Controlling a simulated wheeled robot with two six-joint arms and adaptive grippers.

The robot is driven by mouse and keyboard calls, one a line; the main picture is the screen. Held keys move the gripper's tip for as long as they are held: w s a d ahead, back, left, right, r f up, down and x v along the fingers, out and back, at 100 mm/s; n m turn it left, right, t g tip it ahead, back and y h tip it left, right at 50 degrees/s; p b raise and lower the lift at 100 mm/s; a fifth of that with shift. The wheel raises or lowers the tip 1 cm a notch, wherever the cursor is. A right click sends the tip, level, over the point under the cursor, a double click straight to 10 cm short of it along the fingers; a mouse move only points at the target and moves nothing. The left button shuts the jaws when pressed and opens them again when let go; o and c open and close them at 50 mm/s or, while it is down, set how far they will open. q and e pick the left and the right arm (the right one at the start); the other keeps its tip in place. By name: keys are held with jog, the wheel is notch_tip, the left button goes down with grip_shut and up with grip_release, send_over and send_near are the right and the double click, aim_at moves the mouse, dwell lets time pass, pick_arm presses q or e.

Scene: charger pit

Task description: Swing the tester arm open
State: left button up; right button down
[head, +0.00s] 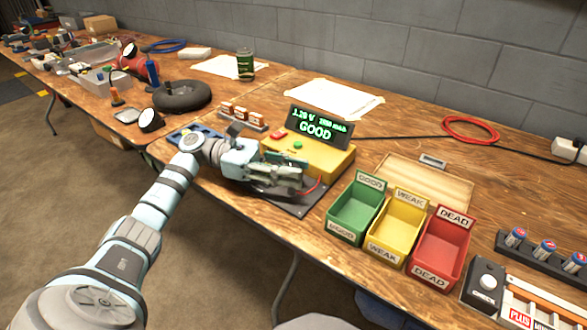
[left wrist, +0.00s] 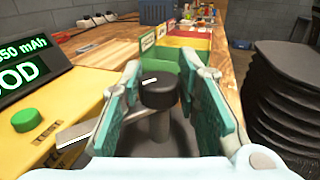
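The tester (head: 325,157) is a yellow box on a dark base plate (head: 292,207), with a dark display (head: 318,126) lit green "GOOD". The left wrist view shows its display (left wrist: 22,68) and green button (left wrist: 26,120). The tester arm is a flat metal strip (left wrist: 90,131) beside the yellow body, with a black round knob (left wrist: 158,92) on a grey post. My left gripper (head: 292,178) is over the front of the tester. In the left wrist view its fingers (left wrist: 164,75) are apart, one each side of the knob, with a gap visible on the right. My right gripper is not in view.
Green (head: 355,213), yellow (head: 397,232) and red (head: 440,247) bins stand right of the tester. A wooden tray (head: 428,182) lies behind them. Batteries in a dark rack (head: 546,256) are at far right. A black ring (head: 182,96) lies left of the tester.

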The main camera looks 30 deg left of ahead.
pick_arm(q)
jog(key=o, duration=0.3)
jog(key=v, duration=1.1)
jog(key=shift+w+a+r, duration=0.1)
jog(key=shift+r, duration=0.05)
jog(key=shift+a, duration=0.35)
